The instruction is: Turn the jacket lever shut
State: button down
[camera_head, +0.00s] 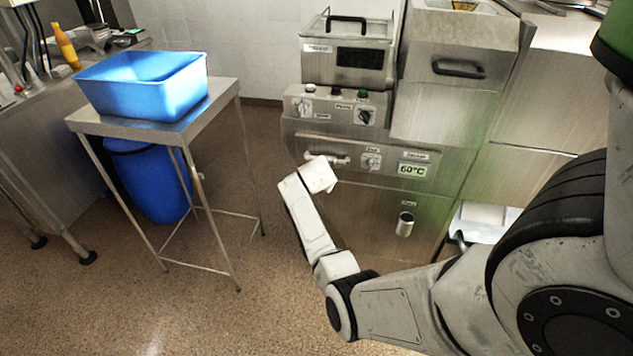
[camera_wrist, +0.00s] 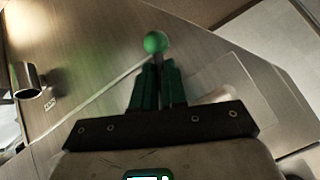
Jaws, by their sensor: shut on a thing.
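The jacket lever shows a round green knob (camera_wrist: 155,42) in the wrist view, at the tips of my gripper (camera_wrist: 156,68). My gripper's two dark green fingers are close together and shut on the lever just below the knob. The lever's shaft is mostly hidden between the fingers. In the head view, my white wrist is against the steel front panel, beside a short metal bar (camera_head: 341,160), and it hides my fingers and the knob.
A round dial (camera_head: 371,160) is between the bar and the display. A metal spout (camera_head: 405,224) juts out below; it also shows in the wrist view (camera_wrist: 28,80). A steel stand with a blue basin (camera_head: 140,85) is at the left. Floor between stand and machine is clear.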

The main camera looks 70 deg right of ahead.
jog(key=shift+s+f+n+g+b, duration=0.15)
jog(key=shift+s+n+g+b, duration=0.25)
jog(key=shift+g+b, duration=0.45)
jog(key=shift+s+f+n+g+b, duration=0.15)
jog(key=shift+s+n+g+b, duration=0.25)
jog(key=shift+g+b, duration=0.45)
jog(key=c, duration=1.2)
grip_release()
jog(key=shift+r, duration=0.1)
jog(key=shift+o, duration=0.2)
jog(key=shift+r, duration=0.1)
jog(key=v, duration=1)
jog(key=shift+a, duration=0.35)
jog(key=shift+w, duration=0.1)
